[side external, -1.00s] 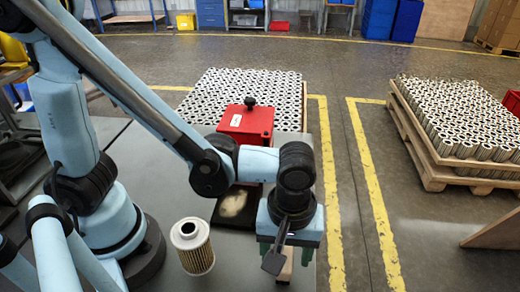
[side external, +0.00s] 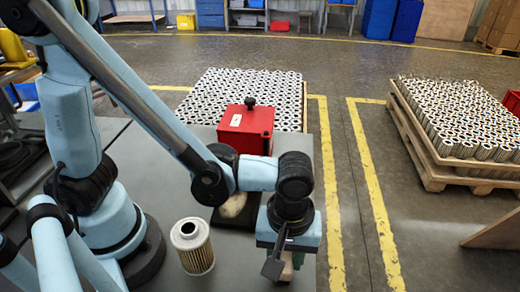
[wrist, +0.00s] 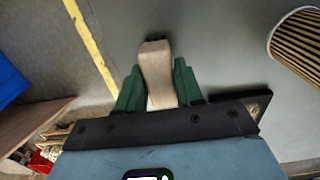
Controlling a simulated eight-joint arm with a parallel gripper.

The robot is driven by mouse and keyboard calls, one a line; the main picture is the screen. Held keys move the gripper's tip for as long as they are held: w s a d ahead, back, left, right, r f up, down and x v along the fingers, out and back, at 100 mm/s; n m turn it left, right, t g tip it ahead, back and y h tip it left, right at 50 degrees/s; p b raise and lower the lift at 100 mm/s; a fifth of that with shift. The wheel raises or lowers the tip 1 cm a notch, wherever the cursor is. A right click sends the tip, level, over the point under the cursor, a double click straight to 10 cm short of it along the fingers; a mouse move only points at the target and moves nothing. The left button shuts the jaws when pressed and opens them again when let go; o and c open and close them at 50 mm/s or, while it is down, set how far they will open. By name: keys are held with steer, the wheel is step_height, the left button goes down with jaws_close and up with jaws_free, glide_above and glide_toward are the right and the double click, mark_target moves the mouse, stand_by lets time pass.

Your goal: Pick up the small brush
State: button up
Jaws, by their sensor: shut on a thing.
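The small brush (wrist: 157,72) shows in the wrist view as a pale wooden handle with dark bristles at its far end. My gripper (wrist: 158,84) has its two green fingers on either side of the handle and is shut on it. In the side view my gripper (side external: 284,262) points down near the front right edge of the grey table. The brush is mostly hidden there behind the fingers and the dark wrist camera part. I cannot tell whether the brush touches the table.
A filter cartridge (side external: 193,247) stands upright on the table (side external: 165,160), left of my gripper. A red box (side external: 246,130) with a black knob stands behind. A dark tray (side external: 236,212) with tan material lies partly under my arm. Pallets of cartridges (side external: 460,120) stand beyond.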

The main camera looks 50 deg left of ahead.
mark_target(284, 256)
steer(key=shift+r, duration=0.1)
steer(key=shift+r, duration=0.8)
step_height(284, 256, up, 3)
steer(key=shift+s+f, duration=0.1)
steer(key=shift+f, duration=0.1)
steer(key=s+d+r, duration=0.3)
steer(key=s+r, duration=0.3)
steer(key=s, duration=0.5)
steer(key=shift+d+r, duration=0.3)
